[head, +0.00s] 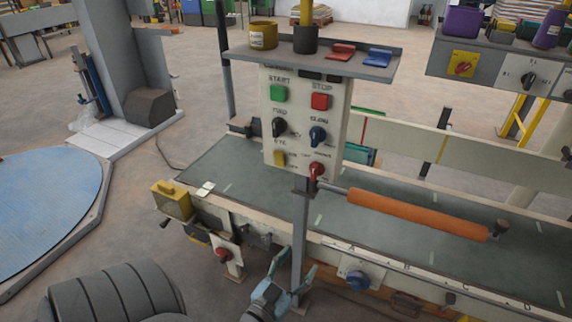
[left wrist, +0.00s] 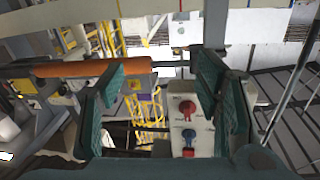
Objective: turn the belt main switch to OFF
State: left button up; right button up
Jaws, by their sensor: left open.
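A pale control panel (head: 305,118) stands on a grey post above the conveyor belt. At its lower right is a red rotary switch (head: 317,170), its handle pointing roughly downward; its label is too small to read, so I cannot confirm it is the belt main switch. It also appears in the left wrist view (left wrist: 187,107), above a blue knob (left wrist: 188,140). My left gripper (head: 291,273) is open and empty, below the panel near the post. In the left wrist view the switch shows beyond the open fingers (left wrist: 158,85), apart from them. My right gripper is not visible.
The post (head: 300,235) stands close to my left gripper. An orange roller (head: 415,214) lies right of the panel. Another red knob (head: 222,254) and a blue knob (head: 357,281) sit on the conveyor's front. A shelf (head: 312,62) with containers tops the panel.

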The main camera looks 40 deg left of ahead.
pick_arm(q)
jog(key=s+d+f+g+h+p, duration=0.1)
jog(key=s+f+g, duration=0.1)
jog(key=f, duration=0.5)
jog(key=s+d+f+m+g+h+p, duration=0.1)
jog(key=s+f+g, duration=0.2)
jog(key=f, duration=0.4)
jog(key=shift+s+f+g, duration=0.25)
jog(key=shift+s+g, duration=0.05)
jog(key=shift+s, duration=0.15)
